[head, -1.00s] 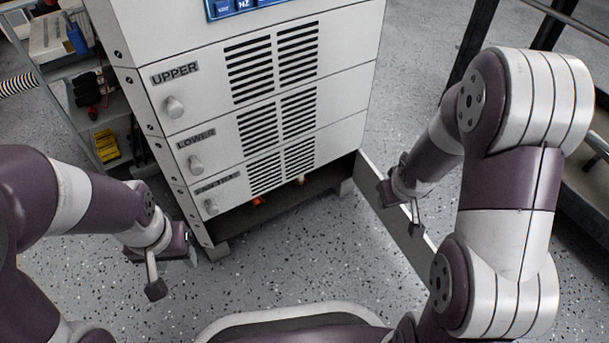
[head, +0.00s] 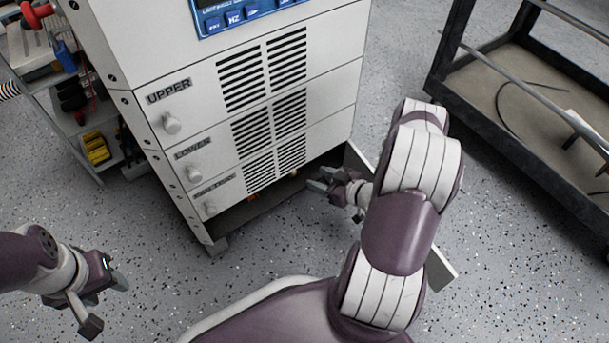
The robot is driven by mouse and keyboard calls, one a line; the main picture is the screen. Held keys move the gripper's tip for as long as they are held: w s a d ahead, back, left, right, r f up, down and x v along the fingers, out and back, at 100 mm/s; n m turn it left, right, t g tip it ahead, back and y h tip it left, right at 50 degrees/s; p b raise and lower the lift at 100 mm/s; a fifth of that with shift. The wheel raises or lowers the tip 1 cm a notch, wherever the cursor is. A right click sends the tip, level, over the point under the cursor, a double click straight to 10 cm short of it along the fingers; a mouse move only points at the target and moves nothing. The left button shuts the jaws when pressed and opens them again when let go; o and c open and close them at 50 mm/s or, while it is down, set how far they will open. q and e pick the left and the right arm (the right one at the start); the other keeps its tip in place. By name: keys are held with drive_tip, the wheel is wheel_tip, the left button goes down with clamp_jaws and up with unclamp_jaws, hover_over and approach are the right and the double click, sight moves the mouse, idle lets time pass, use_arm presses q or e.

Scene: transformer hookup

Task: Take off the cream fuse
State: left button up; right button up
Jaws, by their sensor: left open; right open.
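I cannot make out a cream fuse in this view. The white cabinet (head: 130,48) stands in the middle, with panels labelled UPPER and LOWER and a third, lower panel whose label is hard to read. Each panel has a round knob at its left. A dark opening (head: 262,203) runs along the cabinet's bottom, with small orange bits just showing at its upper edge. My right gripper (head: 322,183) is open at the right end of this opening, low down. My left gripper (head: 106,305) is open and empty over the floor at the lower left, apart from the cabinet.
A pale flat panel (head: 442,275) sticks out from the cabinet's lower right, partly behind my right arm. A shelf cart (head: 83,128) with tools and a yellow bin (head: 96,147) stands at the left. A dark-framed cart (head: 500,120) stands at the right. The speckled front floor is clear.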

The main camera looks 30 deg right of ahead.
drive_tip(key=b+x, duration=0.1)
drive_tip(key=x, duration=0.2)
drive_tip(key=b+x, duration=0.4)
drive_tip(key=x, duration=0.1)
drive_tip(key=shift+w+f, duration=0.2)
drive_tip(key=shift+f, duration=0.2)
drive_tip(key=shift+w+a, duration=0.15)
drive_tip(key=shift+w, duration=0.2)
drive_tip(key=shift+r, duration=0.1)
clamp_jaws()
